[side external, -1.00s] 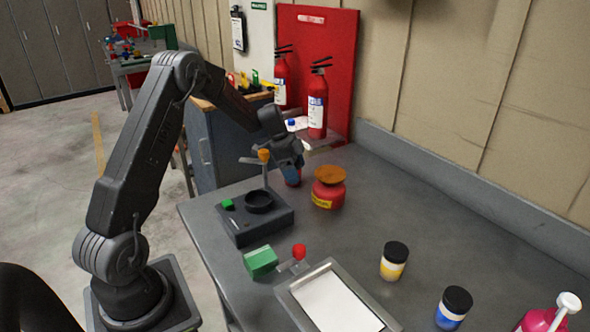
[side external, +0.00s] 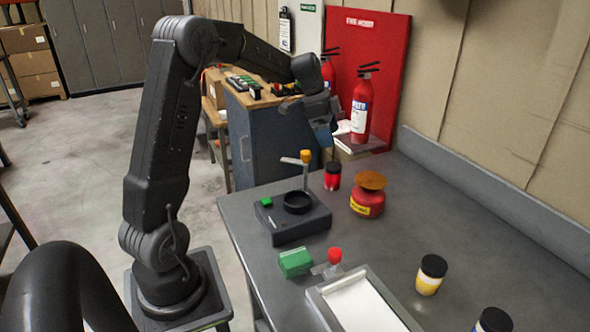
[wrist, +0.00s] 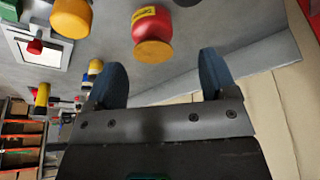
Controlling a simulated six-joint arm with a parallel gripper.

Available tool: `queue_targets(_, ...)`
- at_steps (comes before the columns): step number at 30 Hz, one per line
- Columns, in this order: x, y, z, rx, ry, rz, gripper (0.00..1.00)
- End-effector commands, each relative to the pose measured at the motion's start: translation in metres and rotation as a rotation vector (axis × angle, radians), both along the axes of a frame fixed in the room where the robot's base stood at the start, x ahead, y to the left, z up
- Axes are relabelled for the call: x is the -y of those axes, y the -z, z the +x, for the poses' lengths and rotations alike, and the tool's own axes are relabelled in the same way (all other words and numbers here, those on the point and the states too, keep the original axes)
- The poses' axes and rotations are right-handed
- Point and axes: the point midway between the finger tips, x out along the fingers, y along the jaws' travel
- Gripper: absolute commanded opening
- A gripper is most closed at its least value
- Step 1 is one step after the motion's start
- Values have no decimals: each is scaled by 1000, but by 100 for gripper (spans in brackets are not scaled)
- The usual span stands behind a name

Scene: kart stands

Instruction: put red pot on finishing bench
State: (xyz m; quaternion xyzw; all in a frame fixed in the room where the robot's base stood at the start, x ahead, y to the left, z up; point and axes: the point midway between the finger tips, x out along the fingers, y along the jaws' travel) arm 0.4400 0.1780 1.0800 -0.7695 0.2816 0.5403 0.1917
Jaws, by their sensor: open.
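The red pot (side external: 332,176), a small jar with a red label and black lid, stands upright on the grey bench (side external: 440,222), near its far end. My gripper (side external: 324,138) hangs above the pot, with a gap between them in the side view. In the wrist view, my gripper's two blue fingers (wrist: 164,60) are spread apart with nothing held between them. I cannot make out the red pot for certain in the wrist view.
A red can with an orange top (side external: 367,196) stands right of the pot. A dark fixture with a ring (side external: 300,222) and an orange-knobbed post stands in front. A green block (side external: 295,262), a tray (side external: 365,305) and a yellow-labelled pot (side external: 431,276) are nearer. Fire extinguishers (side external: 361,108) stand behind.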

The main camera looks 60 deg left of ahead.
Motion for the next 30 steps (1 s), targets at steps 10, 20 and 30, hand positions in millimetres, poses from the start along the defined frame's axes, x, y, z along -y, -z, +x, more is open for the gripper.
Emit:
queue_targets(10,158,-65,-108,10,-335,60,78)
queue_targets(20,220,-52,-216,116,-624,-6,78)
queue_targets(30,226,-42,-236,139,-696,-41,78)
